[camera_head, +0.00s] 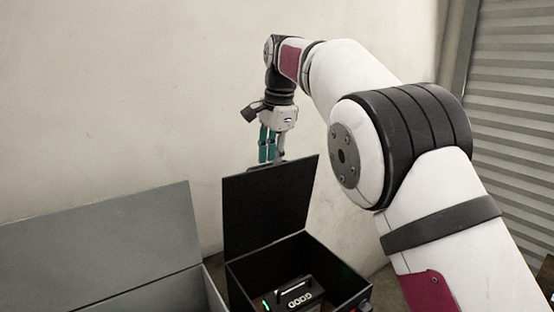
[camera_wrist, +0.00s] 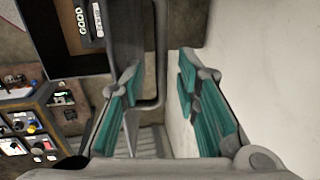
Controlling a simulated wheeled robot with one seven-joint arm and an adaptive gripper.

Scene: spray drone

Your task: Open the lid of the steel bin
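A black open-topped bin (camera_head: 300,248) stands at the lower middle of the head view. Its black lid (camera_head: 268,208) stands upright, tilted a little back, at the bin's rear. In the wrist view, a thin bent grey handle (camera_wrist: 161,50) runs beside the lid's dark panel (camera_wrist: 122,35). My gripper (camera_head: 270,158) points down at the lid's top edge, partly behind it in the head view. In the wrist view its teal fingers (camera_wrist: 160,68) are apart, with the handle between them. Whether either finger touches the handle is unclear.
A grey bin (camera_head: 212,287) with an upright grey panel (camera_head: 100,250) stands to the left. A dark device (camera_head: 295,293) with lights lies inside the black bin. Control boxes (camera_wrist: 20,120) show in the wrist view. A pale wall (camera_head: 120,100) rises close behind my gripper.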

